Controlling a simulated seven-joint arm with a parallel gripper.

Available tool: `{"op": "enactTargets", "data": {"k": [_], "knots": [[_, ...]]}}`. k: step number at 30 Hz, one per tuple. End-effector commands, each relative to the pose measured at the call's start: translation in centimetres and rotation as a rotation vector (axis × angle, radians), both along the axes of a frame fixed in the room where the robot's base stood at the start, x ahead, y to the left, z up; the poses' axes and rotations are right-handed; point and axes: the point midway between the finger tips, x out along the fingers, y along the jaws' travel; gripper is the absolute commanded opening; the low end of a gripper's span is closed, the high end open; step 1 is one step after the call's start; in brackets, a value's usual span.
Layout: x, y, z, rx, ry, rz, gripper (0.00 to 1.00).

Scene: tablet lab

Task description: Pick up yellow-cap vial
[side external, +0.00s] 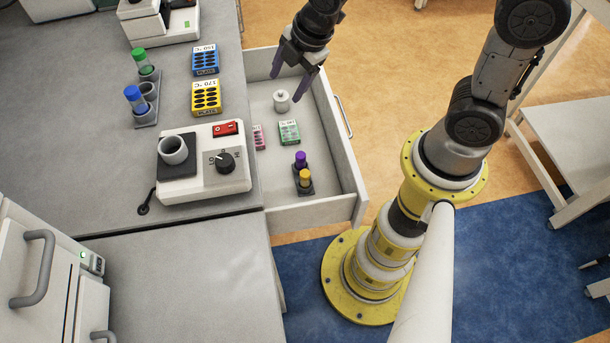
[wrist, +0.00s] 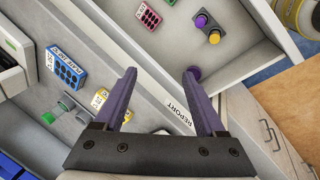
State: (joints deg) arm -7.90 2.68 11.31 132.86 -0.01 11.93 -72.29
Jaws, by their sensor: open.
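The yellow-cap vial (side external: 305,178) stands in a small dark rack (side external: 308,191) in the near part of the open drawer (side external: 325,212). It also shows in the upper right of the wrist view (wrist: 214,37). A purple-cap vial (side external: 300,160) stands beside it in the same rack, and also shows in the wrist view (wrist: 201,20). My gripper (side external: 290,82) is over the far part of the drawer, well away from the yellow-cap vial. Its purple fingers (wrist: 161,75) are apart with nothing between them.
The drawer also holds a white lidded jar (side external: 282,101), a green box (side external: 289,132) and a pink box (side external: 258,137). On the counter are a white hotplate device (side external: 205,185), a yellow block (side external: 206,98), a blue block (side external: 205,60) and a rack with blue-cap (side external: 134,97) and green-cap vials (side external: 141,59).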

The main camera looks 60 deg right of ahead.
Motion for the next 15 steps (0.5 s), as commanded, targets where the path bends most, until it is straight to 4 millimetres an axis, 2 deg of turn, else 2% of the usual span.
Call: {"op": "enactTargets", "data": {"k": [1, 6, 10, 15], "knots": [[-0.2, 0.5, -2.7, -0.019, 0.054, 0.046, 0.72], [-1.9, 1.6, -9.5, -0.055, 0.204, 0.131, 0.72], [-3.9, 1.9, -12.8, -0.071, 0.304, 0.153, 0.72], [-5.3, 2.1, -14.7, -0.083, 0.363, 0.169, 0.72]]}}
